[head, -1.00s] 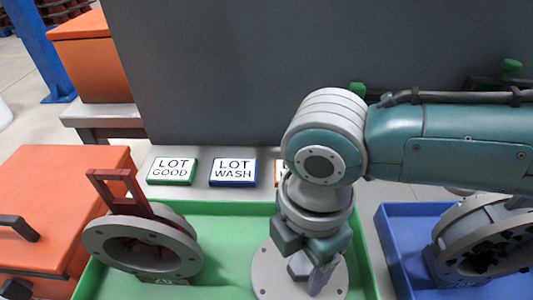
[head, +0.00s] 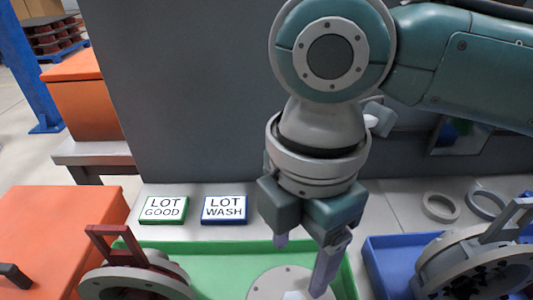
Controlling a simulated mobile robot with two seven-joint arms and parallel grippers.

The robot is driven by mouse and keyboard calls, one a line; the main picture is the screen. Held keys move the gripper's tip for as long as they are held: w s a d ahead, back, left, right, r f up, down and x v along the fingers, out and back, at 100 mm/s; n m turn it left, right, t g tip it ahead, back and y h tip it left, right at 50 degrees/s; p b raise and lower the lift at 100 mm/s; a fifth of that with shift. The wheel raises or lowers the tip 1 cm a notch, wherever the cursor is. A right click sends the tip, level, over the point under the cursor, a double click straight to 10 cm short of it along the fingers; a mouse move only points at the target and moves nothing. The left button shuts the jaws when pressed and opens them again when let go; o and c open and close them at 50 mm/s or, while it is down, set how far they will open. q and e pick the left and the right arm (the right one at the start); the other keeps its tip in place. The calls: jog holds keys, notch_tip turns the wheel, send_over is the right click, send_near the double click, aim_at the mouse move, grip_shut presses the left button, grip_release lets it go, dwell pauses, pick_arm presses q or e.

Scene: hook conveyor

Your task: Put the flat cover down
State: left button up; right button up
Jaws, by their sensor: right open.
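The flat cover (head: 266,284) is a light grey disc with small holes near its rim. It lies in the green tray (head: 212,262), cut off by the bottom edge of the head view. My right gripper (head: 302,267) is open and empty, pointing down above the cover, with its two fingers apart. One finger hides part of the cover's right side. My left gripper is not in view.
A flanged grey part with a red handle (head: 135,278) sits left in the green tray. A blue tray (head: 385,260) on the right holds another flanged part (head: 468,268). Behind are the LOT GOOD (head: 163,210) and LOT WASH (head: 224,209) signs and grey rings (head: 441,207).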

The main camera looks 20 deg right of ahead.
jog(key=s+a+m+t+y, duration=0.2)
jog(key=s+a+m+y, duration=0.2)
jog(key=s+a+m, duration=0.25)
jog(key=s+d+m+t+h, duration=0.1)
jog(key=s+d+m+h, duration=0.2)
jog(key=d+m, duration=0.9)
jog(key=s+d, duration=0.2)
jog(key=shift+s+d+f+t+h, duration=0.15)
jog(key=shift+d+f+t+h, duration=0.15)
jog(key=shift+d+h, duration=0.1)
